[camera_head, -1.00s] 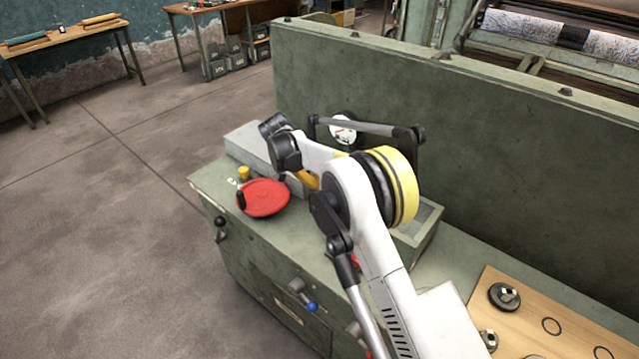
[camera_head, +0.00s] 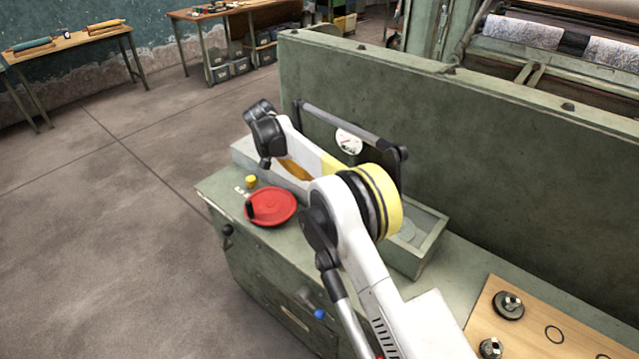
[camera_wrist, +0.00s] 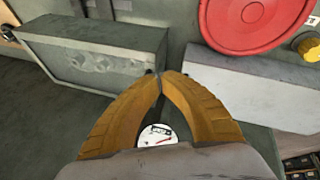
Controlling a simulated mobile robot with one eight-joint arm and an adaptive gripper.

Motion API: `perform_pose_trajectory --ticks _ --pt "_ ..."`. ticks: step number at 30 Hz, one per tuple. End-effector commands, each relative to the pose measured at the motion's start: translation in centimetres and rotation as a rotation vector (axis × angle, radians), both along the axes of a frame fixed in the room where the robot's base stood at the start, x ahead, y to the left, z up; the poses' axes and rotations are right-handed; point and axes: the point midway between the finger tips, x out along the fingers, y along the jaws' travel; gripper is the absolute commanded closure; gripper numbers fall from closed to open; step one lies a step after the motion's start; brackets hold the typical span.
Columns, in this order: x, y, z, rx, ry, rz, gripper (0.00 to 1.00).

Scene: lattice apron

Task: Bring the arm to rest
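My gripper (camera_wrist: 160,76) shows in the wrist view with its two yellow-brown fingers curving together at the tips. It looks shut, with nothing seen held between the fingertips. In the wrist view the tips appear over the gap between an open grey tray (camera_wrist: 90,88) and a grey block (camera_wrist: 255,92); their height above is unclear. In the head view my white arm is bent over the green cabinet top, with its wrist near the back panel.
A red dish (camera_head: 271,207) and a yellow knob (camera_head: 251,181) are left of my arm. A round dial (camera_head: 350,141) is by the tall green panel (camera_head: 480,150). A wooden board (camera_head: 490,318) with dark round pieces lies at lower right. Open floor lies left.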

Motion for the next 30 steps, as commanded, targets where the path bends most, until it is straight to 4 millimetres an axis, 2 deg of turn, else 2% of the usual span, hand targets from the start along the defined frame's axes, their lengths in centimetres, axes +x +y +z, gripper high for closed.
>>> perform_pose_trajectory --ticks 1,6,11,14,17,20,23,26,30 --pt "0.1 1.0 0.5 0.000 0.000 0.002 1.00" --pt "0.4 2.5 1.1 0.000 0.000 0.001 1.00" --pt "0.5 2.9 1.3 0.000 0.000 0.001 1.00" --pt "0.6 2.5 2.0 0.005 0.001 0.005 1.00" --pt "0.7 1.1 4.0 0.023 0.003 0.022 1.00" --pt "0.5 -1.4 7.3 0.055 0.002 0.052 1.00" --pt "-0.5 -4.5 10.9 0.093 -0.003 0.092 1.00" --pt "-2.3 -7.8 14.0 0.126 -0.014 0.131 1.00" --pt "-6.1 -12.2 17.5 0.172 -0.037 0.183 1.00"
